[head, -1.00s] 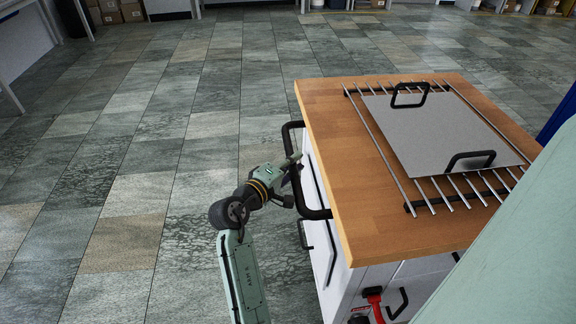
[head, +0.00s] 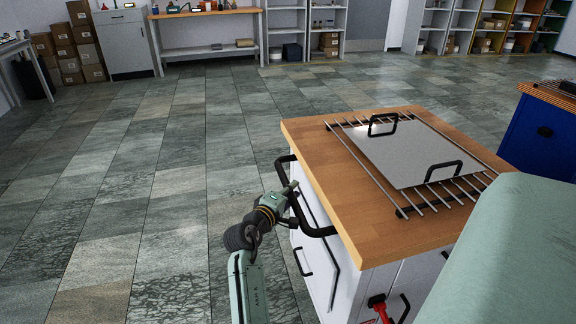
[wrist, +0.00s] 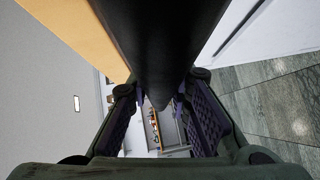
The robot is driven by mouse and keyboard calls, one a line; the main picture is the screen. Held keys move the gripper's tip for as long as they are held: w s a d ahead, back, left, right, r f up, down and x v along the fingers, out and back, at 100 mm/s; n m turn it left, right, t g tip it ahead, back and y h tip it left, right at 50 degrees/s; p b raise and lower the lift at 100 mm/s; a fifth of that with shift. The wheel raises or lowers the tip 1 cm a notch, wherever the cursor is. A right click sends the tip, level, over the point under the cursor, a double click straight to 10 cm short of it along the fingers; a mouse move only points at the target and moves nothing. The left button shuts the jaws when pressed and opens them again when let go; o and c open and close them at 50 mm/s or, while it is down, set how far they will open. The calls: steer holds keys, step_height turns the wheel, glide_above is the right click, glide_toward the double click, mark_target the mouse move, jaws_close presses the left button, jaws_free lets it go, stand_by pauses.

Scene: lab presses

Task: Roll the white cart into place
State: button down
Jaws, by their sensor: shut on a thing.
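The white cart (head: 314,262) stands at the right of the head view, with a wooden top (head: 318,151) and white drawers. A black push handle (head: 318,231) sticks out from its left side. My gripper (head: 291,192) is at this handle, and in the wrist view the black bar (wrist: 168,40) runs between its two fingers (wrist: 165,112). The fingers are shut on the handle. A grey metal plate (head: 405,150) with two black handles lies on a rack of metal rods (head: 425,204) on the cart top.
Open tiled floor (head: 150,190) lies left of and beyond the cart. A blue cart (head: 537,135) stands at the right. Shelves (head: 310,35), a workbench (head: 207,50), a white cabinet (head: 124,45) and stacked boxes (head: 85,40) line the back.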

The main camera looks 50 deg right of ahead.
steer(key=shift+s+d+r, duration=0.1)
steer(key=shift+s+d, duration=0.1)
steer(key=shift+s, duration=0.15)
steer(key=c, duration=1.4)
jaws_free()
steer(key=shift+c, duration=0.2)
steer(key=shift+a, duration=0.1)
steer(key=v, duration=1.2)
steer(key=shift+w, duration=0.25)
steer(key=shift+a, duration=0.15)
